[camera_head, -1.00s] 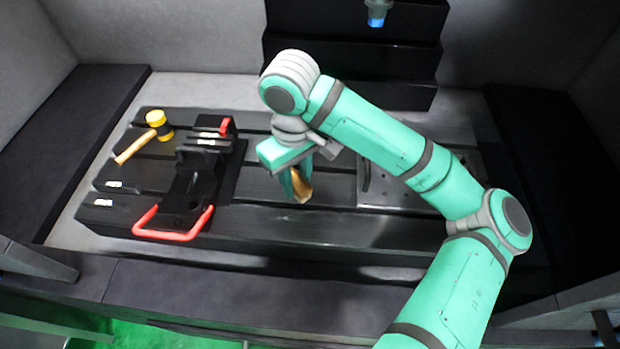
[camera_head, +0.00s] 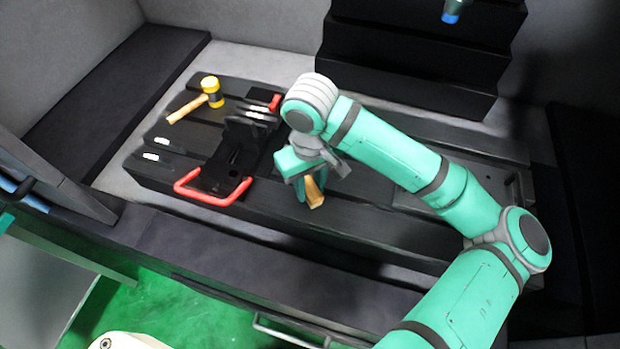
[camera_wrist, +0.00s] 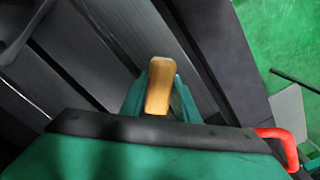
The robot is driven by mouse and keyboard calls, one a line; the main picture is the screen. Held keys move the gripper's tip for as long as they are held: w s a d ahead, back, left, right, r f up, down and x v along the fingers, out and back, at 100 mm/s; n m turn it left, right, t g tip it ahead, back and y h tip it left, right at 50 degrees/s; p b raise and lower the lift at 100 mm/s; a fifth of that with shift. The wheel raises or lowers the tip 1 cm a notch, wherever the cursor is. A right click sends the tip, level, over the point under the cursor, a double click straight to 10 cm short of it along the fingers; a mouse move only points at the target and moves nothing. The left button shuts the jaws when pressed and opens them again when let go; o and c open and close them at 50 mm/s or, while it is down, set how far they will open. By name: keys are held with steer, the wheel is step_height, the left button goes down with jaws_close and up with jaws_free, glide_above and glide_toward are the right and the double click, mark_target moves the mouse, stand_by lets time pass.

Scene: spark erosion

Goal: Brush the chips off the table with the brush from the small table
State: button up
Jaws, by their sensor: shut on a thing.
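My gripper (camera_head: 308,193) is shut on a wooden piece, the brush (camera_head: 315,194), above the front part of the black slotted machine table (camera_head: 345,222). In the wrist view the brush's tan wooden end (camera_wrist: 159,86) stands between the green fingers; its bristles are hidden. I cannot tell whether the brush touches the table. White chips (camera_head: 157,149) lie in small patches on the table's left end. The small table is not clearly identifiable.
A black vise (camera_head: 232,155) with a red handle (camera_head: 213,196) stands between the chips and my gripper. A yellow-headed mallet (camera_head: 211,88) lies behind the chips. A dark plate (camera_head: 470,185) is at the right. A blue-tipped nozzle (camera_head: 451,12) hangs at the back.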

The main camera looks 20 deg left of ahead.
mark_target(311, 186)
steer(key=shift+w+d+f, duration=0.1)
steer(key=shift+f, duration=0.75)
steer(key=shift+d+f, duration=0.15)
steer(key=shift+f, duration=0.55)
jaws_close()
steer(key=shift+d+r, duration=0.15)
steer(key=shift+d, duration=0.7)
steer(key=shift+d+r, duration=0.2)
steer(key=shift+d, duration=0.15)
steer(key=shift+d+f, duration=0.15)
steer(key=shift+d, duration=0.05)
steer(key=shift+w+d, duration=0.1)
steer(key=shift+d, duration=0.6)
steer(key=shift+a+f, duration=0.2)
steer(key=shift+a, duration=0.4)
steer(key=shift+w+a+r, duration=0.1)
steer(key=shift+a+r, duration=0.05)
steer(key=shift+a, duration=0.8)
steer(key=shift+s+a, duration=0.3)
steer(key=shift+a, duration=0.5)
step_height(311, 186, up, 2)
steer(key=shift+d+r, duration=0.15)
steer(key=shift+r, duration=2.9)
